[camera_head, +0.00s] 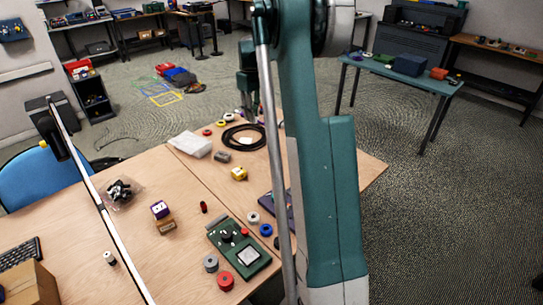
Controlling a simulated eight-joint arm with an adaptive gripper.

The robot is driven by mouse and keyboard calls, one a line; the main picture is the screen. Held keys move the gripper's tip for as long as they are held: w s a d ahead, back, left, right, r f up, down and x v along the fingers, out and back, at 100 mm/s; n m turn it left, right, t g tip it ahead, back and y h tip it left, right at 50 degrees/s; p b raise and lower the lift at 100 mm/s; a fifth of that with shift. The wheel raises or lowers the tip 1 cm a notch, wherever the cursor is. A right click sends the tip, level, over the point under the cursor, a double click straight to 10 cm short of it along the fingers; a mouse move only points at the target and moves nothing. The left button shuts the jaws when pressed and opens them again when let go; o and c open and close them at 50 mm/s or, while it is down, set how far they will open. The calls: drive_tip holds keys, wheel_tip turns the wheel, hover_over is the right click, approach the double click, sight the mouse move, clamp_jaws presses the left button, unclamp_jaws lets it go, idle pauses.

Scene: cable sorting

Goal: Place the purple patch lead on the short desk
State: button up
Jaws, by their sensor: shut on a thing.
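My gripper (248,104) shows small and dark beyond my arm, above the far end of the wooden desk. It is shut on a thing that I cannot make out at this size. I cannot pick out a purple patch lead anywhere in view. A black coiled cable (243,137) lies on the desk just below my gripper. Which table is the short desk is not clear; a wooden desk (145,235) fills the front, and a teal-topped table (432,83) stands at the back right.
My arm hides part of the desk's right side. A green device (240,247), colored rolls, a white packet (190,145) and a purple box (160,209) lie on the desk. A white bar (95,195) crosses the left. Open carpet (450,200) lies at right.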

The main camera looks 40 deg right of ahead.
drive_tip(key=m, duration=0.1)
hover_over(276, 164)
wheel_tip(276, 164, down, 18)
drive_tip(key=shift+a, duration=0.15)
drive_tip(key=shift+f, duration=0.2)
drive_tip(key=shift+f+b, duration=0.5)
drive_tip(key=shift+f, duration=2.5)
drive_tip(key=shift+f+b, duration=0.35)
drive_tip(key=shift+f, duration=1.55)
drive_tip(key=shift+f, duration=0.15)
drive_tip(key=o, duration=0.9)
